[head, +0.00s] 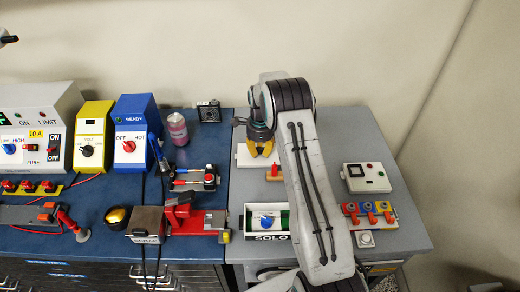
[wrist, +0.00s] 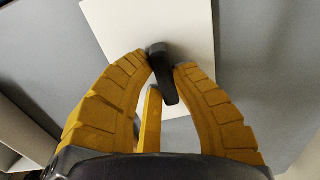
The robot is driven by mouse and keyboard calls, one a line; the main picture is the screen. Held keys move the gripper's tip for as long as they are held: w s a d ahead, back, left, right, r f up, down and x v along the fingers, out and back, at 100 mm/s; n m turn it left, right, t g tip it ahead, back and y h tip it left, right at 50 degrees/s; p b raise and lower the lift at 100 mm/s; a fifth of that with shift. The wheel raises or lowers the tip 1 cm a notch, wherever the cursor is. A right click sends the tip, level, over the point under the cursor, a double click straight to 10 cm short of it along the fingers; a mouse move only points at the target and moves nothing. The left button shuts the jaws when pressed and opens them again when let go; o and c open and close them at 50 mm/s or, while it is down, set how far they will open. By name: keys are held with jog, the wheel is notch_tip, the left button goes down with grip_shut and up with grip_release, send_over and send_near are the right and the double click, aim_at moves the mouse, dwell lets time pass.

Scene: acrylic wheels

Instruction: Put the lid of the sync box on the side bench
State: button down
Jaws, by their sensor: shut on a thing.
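The lid, a flat white panel (head: 245,157), is at the back left of the grey side bench (head: 340,122). In the wrist view the white lid (wrist: 120,22) has a black handle (wrist: 164,75) between my yellow fingers. My gripper (head: 260,151), also in the wrist view (wrist: 165,68), is shut on this handle from above. The lid looks flat over the bench top; I cannot tell whether it touches it. An open white box (head: 268,237) marked SOLO, with a blue knob inside, stands at the bench's front left. I cannot tell whether it is the sync box.
A red T-shaped piece (head: 274,173) is just in front of the lid. A meter box (head: 366,178) and a coloured-knob block (head: 369,211) stand on the right of the bench. My arm crosses its middle. The blue bench (head: 205,143) at left carries a can (head: 177,129) and instruments.

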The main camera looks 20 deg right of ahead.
jog(key=c, duration=1.2)
grip_release()
jog(key=shift+o, duration=0.2)
jog(key=shift+r, duration=0.15)
